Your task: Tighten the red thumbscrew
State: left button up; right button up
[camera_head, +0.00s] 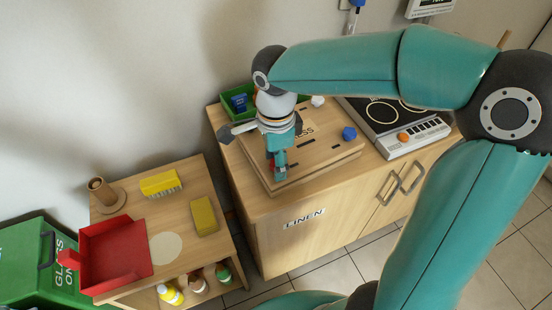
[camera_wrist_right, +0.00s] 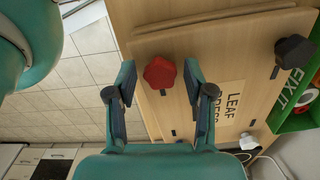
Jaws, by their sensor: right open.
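The red thumbscrew (camera_wrist_right: 160,73) sits on the wooden leaf press (camera_wrist_right: 212,60), near one edge of its top board. In the right wrist view it appears between the two fingers of my right gripper (camera_wrist_right: 160,84), with a gap on both sides. My right gripper (camera_head: 278,168) is open, pointing down over the front part of the press (camera_head: 325,156). In the head view it covers most of the thumbscrew. I cannot tell how far the fingertips are above the board. My left gripper is not in view.
A blue knob (camera_head: 348,133), a white knob (camera_head: 318,101) and a dark knob (camera_wrist_right: 293,50) stand at the press's other corners. A green tray (camera_head: 234,92) lies behind, a hob (camera_head: 385,112) to the right. A lower table (camera_head: 190,246) holds a red dustpan (camera_head: 112,252).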

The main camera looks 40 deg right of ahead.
jog(key=n, duration=0.4)
jog(key=shift+n, duration=0.3)
jog(key=shift+d, duration=0.15)
grip_shut()
jog(key=m, duration=0.2)
jog(key=shift+m, duration=0.4)
jog(key=m+b, duration=0.1)
jog(key=m, duration=0.2)
jog(key=shift+m, duration=0.4)
grip_release()
